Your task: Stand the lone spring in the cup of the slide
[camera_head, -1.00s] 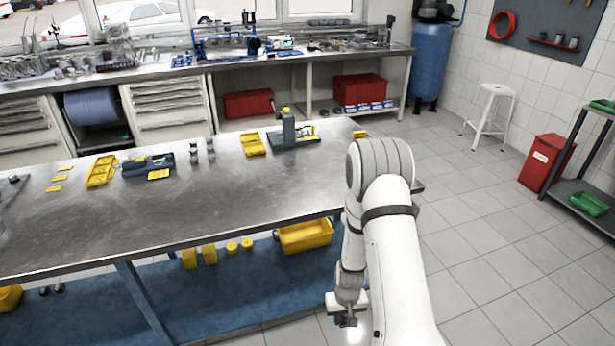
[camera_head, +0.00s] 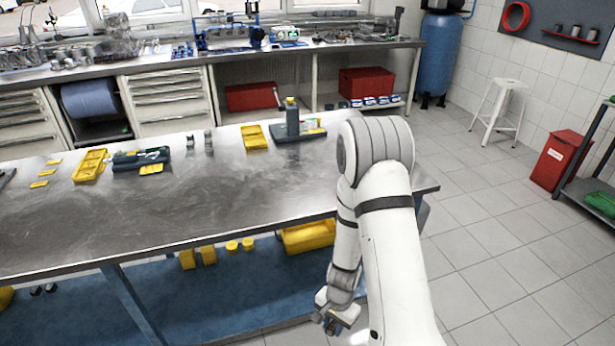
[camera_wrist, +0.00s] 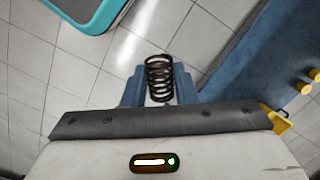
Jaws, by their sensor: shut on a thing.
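A dark coil spring (camera_wrist: 159,78) is between the two blue fingers of my gripper (camera_wrist: 160,88) in the wrist view. The gripper is shut on it, and the spring's coils stick out past the fingertips. In the head view my gripper (camera_head: 330,320) hangs low in front of the bench, below the top's height; the spring is too small to make out there. A dark grey fixture with an upright post and lever (camera_head: 292,124) stands on the bench's far right part, well apart from my gripper. I cannot make out the slide's cup at this size.
The steel bench top (camera_head: 200,220) has wide bare room in front. Yellow trays (camera_head: 254,137), a dark tray (camera_head: 128,161) and small metal cylinders (camera_head: 208,139) stand along its far side. A yellow bin (camera_head: 308,237) sits on the blue lower shelf (camera_head: 220,285).

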